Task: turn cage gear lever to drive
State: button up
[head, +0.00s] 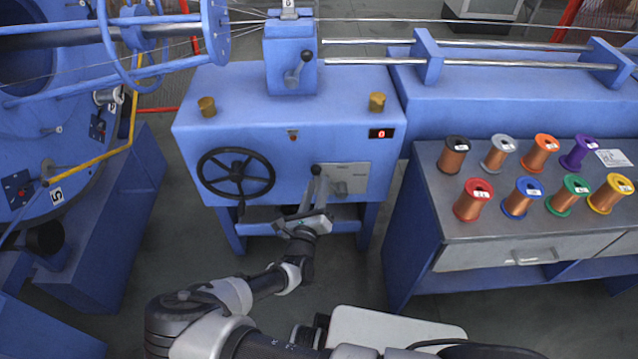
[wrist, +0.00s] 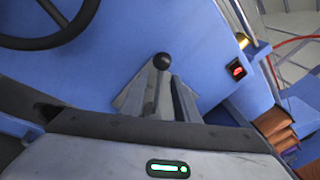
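A lever with a dark ball knob (head: 316,170) stands on a grey plate (head: 345,179) on the front of the blue machine cabinet. My gripper (head: 313,208) is at this lever, just below its knob. In the wrist view the knob (wrist: 162,62) shows past my fingertips (wrist: 166,88), and the shaft runs down between the fingers. The fingers look apart, and contact with the shaft cannot be made out. A second lever (head: 298,70) with a dark knob is on the upright blue box above. The plate's lettering is too small to read.
A black handwheel (head: 236,173) is left of the grey plate. A grey bench (head: 480,228) with several wire spools stands right. The large blue cage (head: 60,90) is at left.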

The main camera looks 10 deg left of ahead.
jog(key=shift+w, duration=1.4)
grip_shut()
jog(key=shift+a+r, duration=0.1)
